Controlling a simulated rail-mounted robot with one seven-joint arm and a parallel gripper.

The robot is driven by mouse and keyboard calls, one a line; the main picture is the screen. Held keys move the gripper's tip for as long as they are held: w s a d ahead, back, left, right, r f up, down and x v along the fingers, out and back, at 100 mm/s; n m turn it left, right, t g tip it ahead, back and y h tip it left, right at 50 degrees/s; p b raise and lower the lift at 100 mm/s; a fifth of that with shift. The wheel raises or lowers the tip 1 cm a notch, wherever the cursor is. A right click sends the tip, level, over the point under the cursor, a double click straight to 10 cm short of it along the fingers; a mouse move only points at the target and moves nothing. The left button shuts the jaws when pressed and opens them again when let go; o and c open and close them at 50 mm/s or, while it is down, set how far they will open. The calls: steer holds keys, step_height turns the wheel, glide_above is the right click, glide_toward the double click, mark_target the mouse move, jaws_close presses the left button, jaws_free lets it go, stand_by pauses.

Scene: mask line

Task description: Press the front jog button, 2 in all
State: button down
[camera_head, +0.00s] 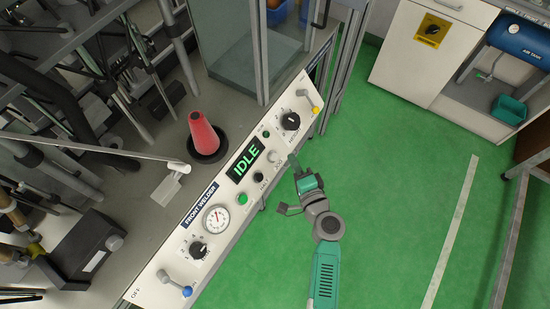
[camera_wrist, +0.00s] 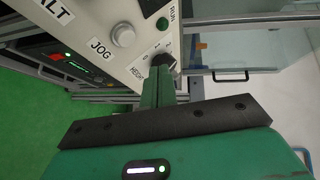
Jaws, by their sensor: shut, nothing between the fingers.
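The jog button (camera_wrist: 124,34) is a round light-grey button above the printed word JOG on the white control panel (camera_wrist: 90,30) in the wrist view. In the head view the jog button (camera_head: 272,156) sits right of the lit IDLE display (camera_head: 245,160). My gripper (camera_head: 293,160) is shut and empty at the panel's right edge, to the right of the button. In the wrist view my gripper (camera_wrist: 163,78) points at the panel beside a black knob, with the button apart to its left. I cannot tell whether the tips touch the panel.
The panel also carries a green button (camera_head: 242,199), a black button (camera_head: 258,177), black dials (camera_head: 290,121), a gauge (camera_head: 216,219) and levers with yellow and blue knobs. A red cone (camera_head: 204,134) stands behind it. The green floor at right is clear.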

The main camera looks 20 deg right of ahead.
mark_target(274, 157)
steer(key=w+a+f+b, duration=0.2)
steer(key=f, duration=0.1)
steer(key=shift+w+b, duration=0.3)
steer(key=shift+b, duration=0.1)
steer(key=shift+r, duration=0.1)
steer(key=shift+a, duration=0.1)
stand_by(1.6)
steer(key=shift+w+a+f+b, duration=0.2)
steer(key=shift+w+f+b, duration=0.05)
steer(key=shift+b, duration=0.2)
steer(key=shift+w+a+f+b, duration=0.15)
steer(key=shift+w+f+b, duration=0.05)
steer(key=shift+f+b, duration=0.2)
stand_by(0.5)
steer(key=shift+r, duration=0.15)
steer(key=shift+s+d+r+p, duration=0.3)
steer(key=shift+s+r+p, duration=0.15)
steer(key=shift+r, duration=0.05)
